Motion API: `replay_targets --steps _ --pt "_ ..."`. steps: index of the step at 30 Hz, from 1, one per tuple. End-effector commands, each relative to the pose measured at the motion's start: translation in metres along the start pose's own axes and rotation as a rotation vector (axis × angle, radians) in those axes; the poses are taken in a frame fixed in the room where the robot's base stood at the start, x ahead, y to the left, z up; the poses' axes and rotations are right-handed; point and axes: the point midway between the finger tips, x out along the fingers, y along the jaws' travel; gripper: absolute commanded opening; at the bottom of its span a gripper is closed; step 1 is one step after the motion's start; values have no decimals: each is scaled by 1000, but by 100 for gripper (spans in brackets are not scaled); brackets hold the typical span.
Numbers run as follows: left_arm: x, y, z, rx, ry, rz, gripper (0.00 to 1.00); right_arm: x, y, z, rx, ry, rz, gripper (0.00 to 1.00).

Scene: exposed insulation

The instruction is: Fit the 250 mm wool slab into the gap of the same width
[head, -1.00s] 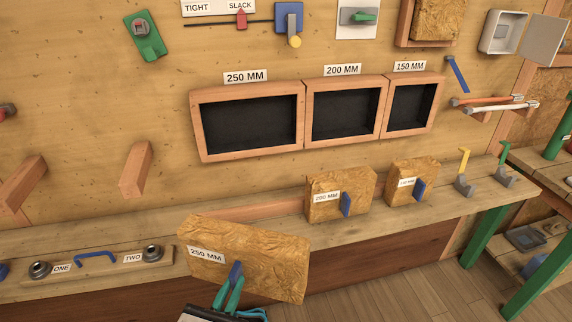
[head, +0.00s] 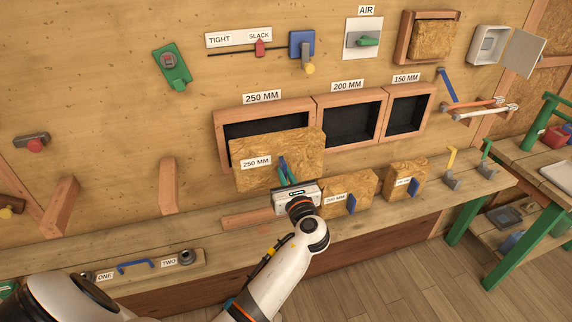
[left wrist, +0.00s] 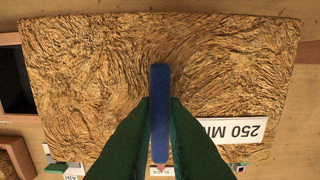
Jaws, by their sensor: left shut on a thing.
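The 250 mm wool slab (head: 300,147) is a tan fibrous block with a "250 MM" label and a blue grip tab. My left gripper (head: 284,170) is shut on the blue tab; in the left wrist view the green fingers flank the tab (left wrist: 160,110). The slab is held raised in front of the wall and covers the lower part of the 250 mm gap (head: 240,128). The dark upper part of that wood-framed gap shows above the slab. Whether slab and frame touch, I cannot tell. My right gripper is out of view.
The empty 200 mm gap (head: 352,124) and 150 mm gap (head: 406,116) adjoin on the right. The 200 mm slab (head: 362,186) and 150 mm slab (head: 395,178) stand on the shelf below, the former close to my left wrist. A wooden peg (head: 169,186) juts out at left.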

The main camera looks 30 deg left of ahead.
Motion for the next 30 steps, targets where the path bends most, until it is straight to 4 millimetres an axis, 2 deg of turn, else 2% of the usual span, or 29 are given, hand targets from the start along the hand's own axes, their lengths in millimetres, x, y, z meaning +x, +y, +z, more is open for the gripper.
replay_targets --steps 8,14,30 --pt "0 0 0 0 2 -3 0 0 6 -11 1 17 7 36" --pt "0 0 -3 1 2 -2 0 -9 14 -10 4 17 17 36" --pt "48 0 0 0 2 -3 0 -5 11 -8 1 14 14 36"
